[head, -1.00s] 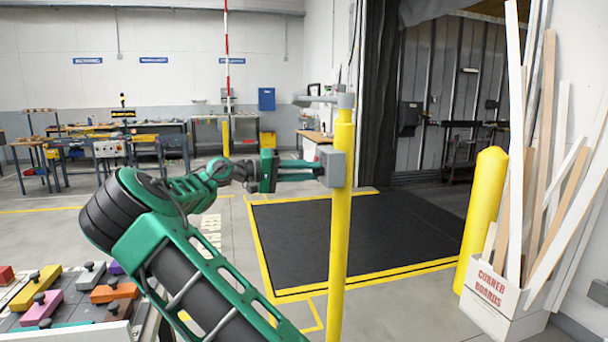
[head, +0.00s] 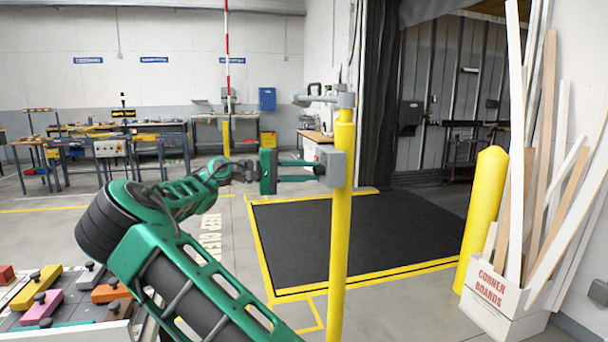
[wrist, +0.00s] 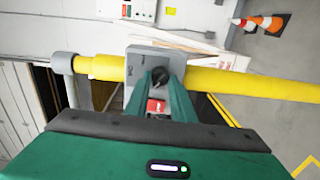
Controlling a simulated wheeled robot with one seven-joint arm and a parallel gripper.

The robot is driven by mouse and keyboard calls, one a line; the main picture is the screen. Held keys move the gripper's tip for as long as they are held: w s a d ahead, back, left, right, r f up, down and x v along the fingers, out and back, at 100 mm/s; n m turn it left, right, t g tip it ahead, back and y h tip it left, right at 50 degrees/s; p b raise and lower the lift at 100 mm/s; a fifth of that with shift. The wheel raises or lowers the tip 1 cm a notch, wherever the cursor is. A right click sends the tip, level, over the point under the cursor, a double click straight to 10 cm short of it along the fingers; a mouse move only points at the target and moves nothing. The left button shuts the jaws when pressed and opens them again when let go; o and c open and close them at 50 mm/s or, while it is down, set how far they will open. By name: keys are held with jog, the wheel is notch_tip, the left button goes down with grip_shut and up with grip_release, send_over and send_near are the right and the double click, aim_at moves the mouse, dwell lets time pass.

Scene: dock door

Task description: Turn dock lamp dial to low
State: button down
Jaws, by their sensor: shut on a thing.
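The dock lamp's control is a grey box (head: 334,166) mounted on a yellow post (head: 341,230). In the wrist view the grey box (wrist: 136,66) faces me, with a small dark dial (wrist: 158,77) on it. My gripper (head: 314,170) reaches the box from the left in the head view. In the wrist view its green fingers (wrist: 160,84) are closed around the dial. The fingers partly cover the dial and any marks beside it, so its setting cannot be read.
A yellow bollard (head: 483,215) and a white corner-board box (head: 497,300) with tall boards stand to the right. A black dock plate (head: 400,235) lies behind the post. A tray with coloured blocks (head: 52,306) is at lower left. Workbenches stand far back.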

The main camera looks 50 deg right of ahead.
jog(key=shift+w+f, duration=0.1)
jog(key=shift+f, duration=0.1)
jog(key=c, duration=1.5)
grip_release()
jog(key=v, duration=1.1)
jog(key=shift+w+d, duration=0.1)
